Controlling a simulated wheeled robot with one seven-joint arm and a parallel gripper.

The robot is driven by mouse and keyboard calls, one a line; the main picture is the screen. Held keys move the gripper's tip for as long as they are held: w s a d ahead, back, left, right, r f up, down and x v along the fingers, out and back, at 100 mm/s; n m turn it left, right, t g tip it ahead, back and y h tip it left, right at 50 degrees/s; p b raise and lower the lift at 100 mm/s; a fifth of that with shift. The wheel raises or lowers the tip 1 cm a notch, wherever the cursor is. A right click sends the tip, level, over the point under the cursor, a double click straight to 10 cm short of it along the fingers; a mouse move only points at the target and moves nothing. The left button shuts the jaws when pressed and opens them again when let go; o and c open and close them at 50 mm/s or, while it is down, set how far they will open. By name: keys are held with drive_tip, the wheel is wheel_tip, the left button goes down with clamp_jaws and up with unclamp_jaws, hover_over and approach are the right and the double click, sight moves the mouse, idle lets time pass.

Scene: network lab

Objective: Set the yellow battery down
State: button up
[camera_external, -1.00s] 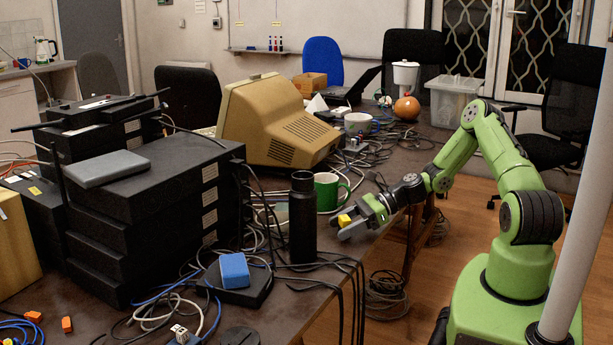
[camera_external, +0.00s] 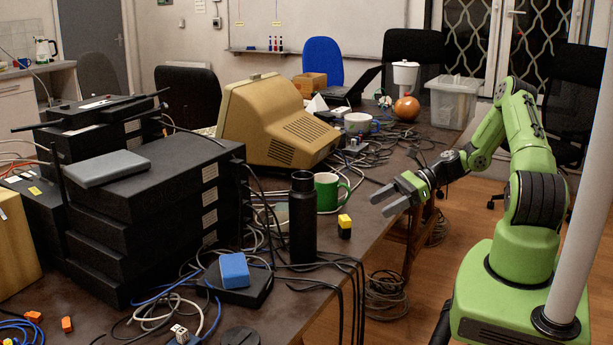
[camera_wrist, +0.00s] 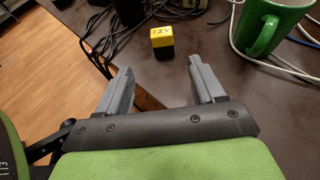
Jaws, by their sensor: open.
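The yellow battery (camera_external: 344,225) has a yellow top and a black lower part.
The green mug (camera_external: 327,192) and a black bottle (camera_external: 302,222) stand left of the battery. Loose cables lie behind and left of it, and some hang over the table edge. The table (camera_external: 365,238) is bare just right of the battery.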

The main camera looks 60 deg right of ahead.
drive_tip(key=s+a+r+n+g+h, duration=0.5)
drive_tip(key=a+r+n+g, duration=0.35)
drive_tip(key=n, duration=0.65)
drive_tip(key=s+a+r+n+t+h, duration=0.2)
drive_tip(key=s+r+n, duration=0.3)
drive_tip(key=s+r, duration=0.1)
drive_tip(key=s+a+r+n+t+h, duration=0.2)
drive_tip(key=s+a+r+n+t, duration=0.1)
drive_tip(key=s+r+n, duration=0.3)
drive_tip(key=shift+s+r+n, duration=0.2)
drive_tip(key=shift+s+n, duration=0.1)
drive_tip(key=shift+s, duration=0.6)
wheel_tip(320, 180, up, 9)
drive_tip(key=p, duration=0.8)
drive_tip(key=shift+p, duration=0.35)
